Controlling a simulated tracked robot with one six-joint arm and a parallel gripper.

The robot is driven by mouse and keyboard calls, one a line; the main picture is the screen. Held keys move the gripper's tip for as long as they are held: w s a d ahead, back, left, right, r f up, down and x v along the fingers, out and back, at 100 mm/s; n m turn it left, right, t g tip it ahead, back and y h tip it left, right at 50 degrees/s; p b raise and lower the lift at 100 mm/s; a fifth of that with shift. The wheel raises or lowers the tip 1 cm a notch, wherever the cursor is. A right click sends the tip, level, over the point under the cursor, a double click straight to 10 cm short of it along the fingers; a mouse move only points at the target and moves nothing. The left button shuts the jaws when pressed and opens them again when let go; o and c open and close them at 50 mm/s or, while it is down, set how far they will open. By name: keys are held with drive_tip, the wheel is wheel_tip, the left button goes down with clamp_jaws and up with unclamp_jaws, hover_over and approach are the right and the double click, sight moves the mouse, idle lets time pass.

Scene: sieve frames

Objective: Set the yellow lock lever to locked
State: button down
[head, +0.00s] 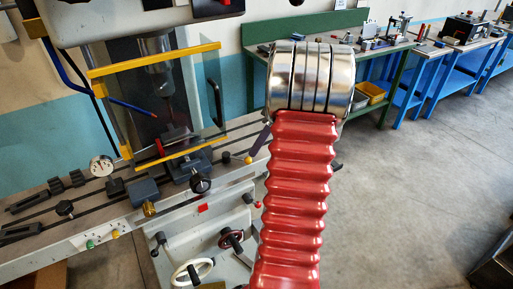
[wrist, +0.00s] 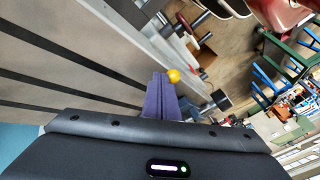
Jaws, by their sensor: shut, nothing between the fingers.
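A round yellow knob (head: 248,160), which looks like the end of the lock lever, shows by the machine table's right end in the head view. In the wrist view the yellow knob (wrist: 173,76) is just beyond and right of my fingertips. My gripper (wrist: 159,76) has its purple fingers together with nothing between them. In the head view my gripper (head: 252,157) points down and left, its tips by the knob. I cannot tell whether they touch it. The lever's shaft and its locked or unlocked position are not clear.
The slotted machine table (head: 55,215) carries a dial gauge (head: 101,166), clamps and a vise. A yellow-edged clear guard (head: 160,95) stands at its back. A white handwheel (head: 192,271) and a second small yellow knob (head: 115,234) are on the front. The floor at right is open.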

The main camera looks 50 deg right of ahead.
drive_tip(key=shift+s+a, duration=0.1)
drive_tip(key=shift+a, duration=0.05)
idle(0.3)
drive_tip(key=shift+s+a+m+t+h, duration=0.35)
drive_tip(key=shift+a+m, duration=0.25)
drive_tip(key=shift+m, duration=0.25)
drive_tip(key=shift+s+a+m+t+h, duration=0.35)
drive_tip(key=shift+a+m, duration=0.2)
drive_tip(key=shift+m, duration=0.25)
drive_tip(key=shift+s+a+m+t+h, duration=0.25)
drive_tip(key=shift+a+m+t, duration=0.15)
drive_tip(key=shift+a+m, duration=0.35)
drive_tip(key=shift+d, duration=0.25)
approach(250, 162)
drive_tip(key=s+d+r, duration=0.2)
drive_tip(key=d+r, duration=0.1)
drive_tip(key=d, duration=0.2)
drive_tip(key=shift+r, duration=0.1)
drive_tip(key=shift+w, duration=0.1)
